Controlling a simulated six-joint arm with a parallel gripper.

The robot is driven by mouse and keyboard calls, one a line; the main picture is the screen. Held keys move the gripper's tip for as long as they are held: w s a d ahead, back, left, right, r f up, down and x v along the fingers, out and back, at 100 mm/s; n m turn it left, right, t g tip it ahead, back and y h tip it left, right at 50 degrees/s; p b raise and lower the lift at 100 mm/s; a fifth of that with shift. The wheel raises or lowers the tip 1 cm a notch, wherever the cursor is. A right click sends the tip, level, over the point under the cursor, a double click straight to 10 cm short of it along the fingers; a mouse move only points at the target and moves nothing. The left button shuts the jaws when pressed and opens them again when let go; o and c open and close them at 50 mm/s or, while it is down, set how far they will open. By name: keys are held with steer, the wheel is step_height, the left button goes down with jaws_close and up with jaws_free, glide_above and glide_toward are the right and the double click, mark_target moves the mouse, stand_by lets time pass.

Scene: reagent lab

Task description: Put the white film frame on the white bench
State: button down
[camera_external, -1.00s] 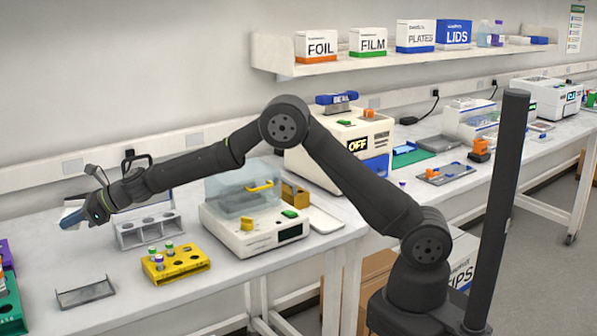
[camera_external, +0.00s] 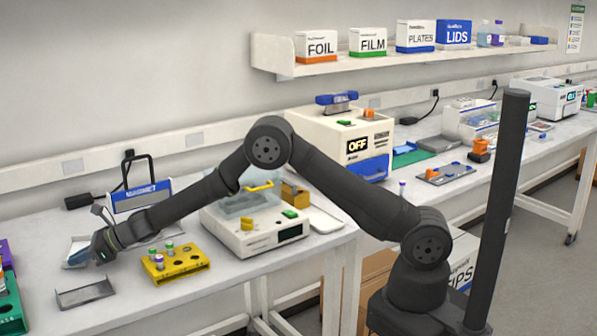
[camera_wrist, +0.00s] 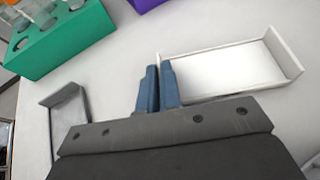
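The white film frame (camera_external: 81,241), a shallow white rectangle with raised walls, is at the bench's left part. It also shows in the wrist view (camera_wrist: 225,68), right of the fingers. My gripper (camera_external: 78,257) points left and down at the frame's near side. In the wrist view its blue fingers (camera_wrist: 159,68) are close together with the frame's left wall between them. The frame is at or just above the white bench (camera_external: 35,228); I cannot tell if it touches. My arm and fingers hide part of it.
A grey metal tray (camera_external: 85,293) lies in front of the gripper. A green rack (camera_wrist: 65,42) stands left. The yellow tube rack (camera_external: 180,265) is right, and the blue MAGNET stand (camera_external: 140,195) is behind my arm. Bare bench surrounds the frame.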

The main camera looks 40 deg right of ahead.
steer(key=shift+f, duration=0.2)
steer(key=c, duration=1.6)
jaws_free()
steer(key=shift+r, duration=0.15)
steer(key=shift+d+r, duration=0.1)
steer(key=shift+r, duration=0.05)
steer(key=v, duration=1.2)
